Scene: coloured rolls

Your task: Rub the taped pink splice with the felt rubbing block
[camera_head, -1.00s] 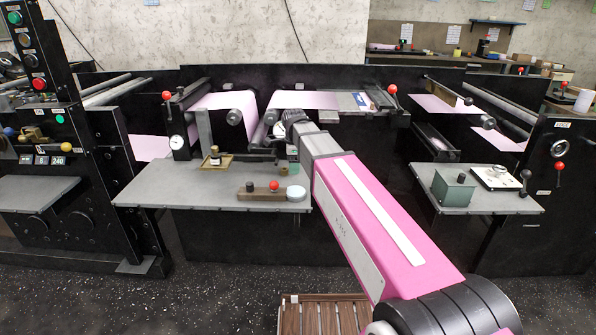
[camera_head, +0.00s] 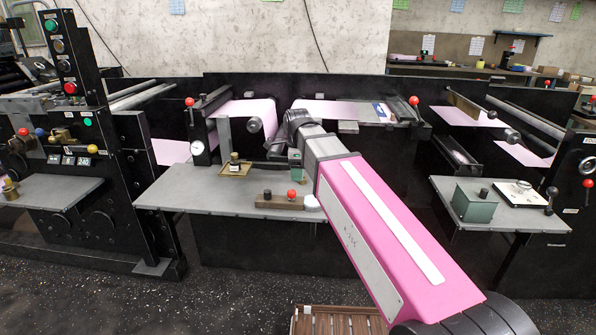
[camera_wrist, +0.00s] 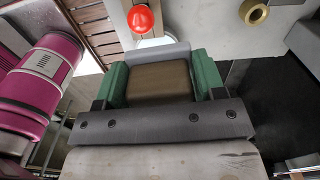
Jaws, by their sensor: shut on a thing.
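My gripper (camera_wrist: 160,85) is shut on the felt rubbing block (camera_wrist: 158,82), a brown block with a light grey layer along its far edge, between green finger pads. In the head view my gripper (camera_head: 297,170) hangs over the grey shelf, close to its back edge, and the block cannot be made out there. The pink web shows in front of the back wall, as a left stretch (camera_head: 250,112) and a right stretch (camera_head: 335,109). My arm stands before part of it, and the taped splice cannot be made out.
A green box (camera_head: 475,201) stands on the right shelf. A slatted wooden pallet (camera_head: 338,321) lies on the floor.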

